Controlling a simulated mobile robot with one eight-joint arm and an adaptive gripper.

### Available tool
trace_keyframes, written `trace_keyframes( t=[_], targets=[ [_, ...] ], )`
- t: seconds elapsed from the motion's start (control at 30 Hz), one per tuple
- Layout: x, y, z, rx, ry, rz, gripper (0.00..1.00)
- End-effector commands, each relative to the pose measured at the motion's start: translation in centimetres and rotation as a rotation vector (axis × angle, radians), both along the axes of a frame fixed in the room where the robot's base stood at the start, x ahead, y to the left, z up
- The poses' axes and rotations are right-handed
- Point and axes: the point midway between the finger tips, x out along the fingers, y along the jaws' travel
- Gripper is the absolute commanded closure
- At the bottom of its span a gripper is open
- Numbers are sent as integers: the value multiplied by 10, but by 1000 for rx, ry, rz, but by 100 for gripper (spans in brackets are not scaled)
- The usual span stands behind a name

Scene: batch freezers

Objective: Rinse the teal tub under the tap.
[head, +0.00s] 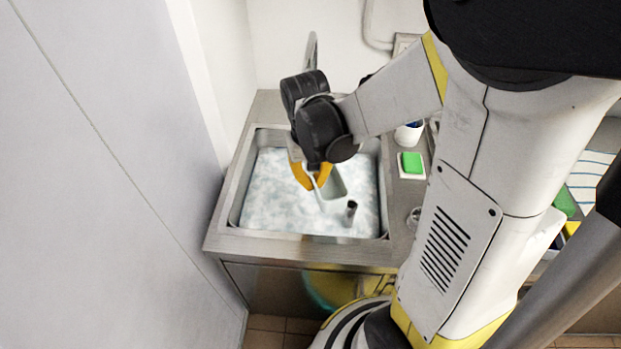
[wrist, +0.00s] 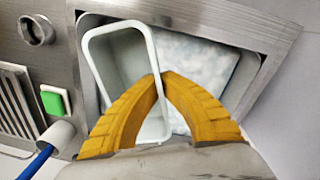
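A small open rectangular tub, pale grey-green rather than clearly teal, hangs from my gripper (head: 312,180) over the sink (head: 232,205). In the wrist view the tub (wrist: 115,52) is tilted, its opening towards the camera, and it looks empty. The yellow fingers of my gripper (wrist: 161,76) close together on one long side wall of the tub. In the head view the tub (head: 335,181) is partly hidden by my gripper. The tap (head: 311,48) rises behind the sink, its lower part hidden by my wrist. I cannot tell whether water runs.
Cloudy, foamy water (head: 280,190) fills the sink, with a dark upright pipe (head: 351,209) in it. Right of it stand a white cup (head: 408,136), a green sponge (head: 411,161) on a white dish and a small round metal vessel (wrist: 37,30). A wall closes the left side.

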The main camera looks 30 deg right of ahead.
Motion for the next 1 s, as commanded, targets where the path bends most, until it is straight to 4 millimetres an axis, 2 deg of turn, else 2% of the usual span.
trace_keyframes(
  t=[0.7,1.0],
  targets=[
    [76,-17,-17,0,0,-2,100],
    [97,-22,-20,0,0,-2,100]
  ],
)
